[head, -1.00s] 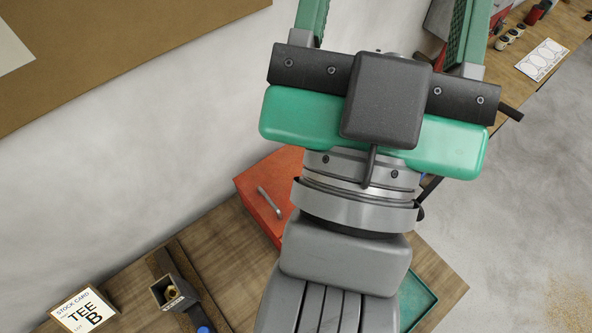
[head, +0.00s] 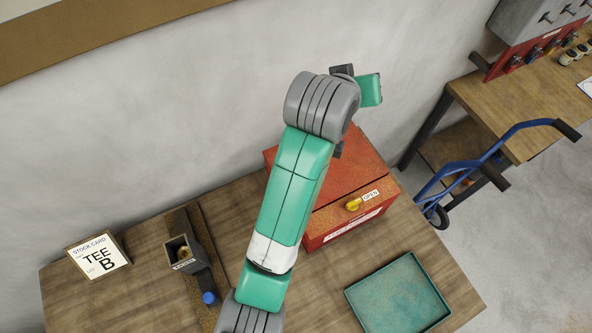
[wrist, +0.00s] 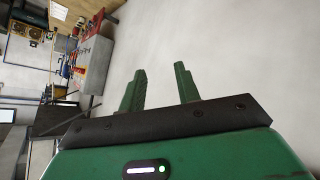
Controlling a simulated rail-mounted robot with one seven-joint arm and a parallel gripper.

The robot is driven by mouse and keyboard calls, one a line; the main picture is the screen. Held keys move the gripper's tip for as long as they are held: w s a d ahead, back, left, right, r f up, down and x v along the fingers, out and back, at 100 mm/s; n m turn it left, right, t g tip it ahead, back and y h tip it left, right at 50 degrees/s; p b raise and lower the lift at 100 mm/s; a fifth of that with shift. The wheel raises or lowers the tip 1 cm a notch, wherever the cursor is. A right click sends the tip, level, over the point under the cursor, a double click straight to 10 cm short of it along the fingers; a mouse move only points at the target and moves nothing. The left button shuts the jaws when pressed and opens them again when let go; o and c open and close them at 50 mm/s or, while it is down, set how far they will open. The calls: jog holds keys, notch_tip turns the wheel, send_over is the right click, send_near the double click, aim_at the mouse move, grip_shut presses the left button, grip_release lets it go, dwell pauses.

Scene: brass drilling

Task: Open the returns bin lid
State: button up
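The returns bin appears to be the red box (head: 350,168) on the wooden bench in the head view. Its lid looks shut, with the left part hidden behind my arm. On its front are a yellow knob (head: 353,204), a white OPEN tag (head: 371,195) and a white label too small to read. My gripper (wrist: 160,85) is open in the wrist view, its two green fingers apart with nothing between them. In the head view only part of its green body (head: 370,89) shows, up behind the bin near the wall and apart from the lid.
A stock card (head: 98,257) and a small grey holder (head: 182,254) stand at the left. A blue hand truck (head: 470,170) stands beyond the bench's right end, by another bench. The wall is close behind.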

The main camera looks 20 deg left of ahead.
jog(key=s+a+f+n+g+b, duration=0.1)
jog(key=s+a+f+n+g, duration=0.3)
jog(key=f, duration=0.7)
jog(key=s+a+f+n+g, duration=0.1)
jog(key=s+a+f+g, duration=0.5)
jog(key=f, duration=0.4)
jog(key=shift+t+h, duration=0.4)
jog(key=shift+t, duration=0.1)
jog(key=w+f, duration=0.1)
jog(key=f, duration=0.4)
jog(key=w+f, duration=0.1)
jog(key=f, duration=0.1)
jog(key=shift+w+d+f, duration=0.15)
jog(key=shift+w+f, duration=0.15)
jog(key=shift+f, duration=0.1)
grip_shut()
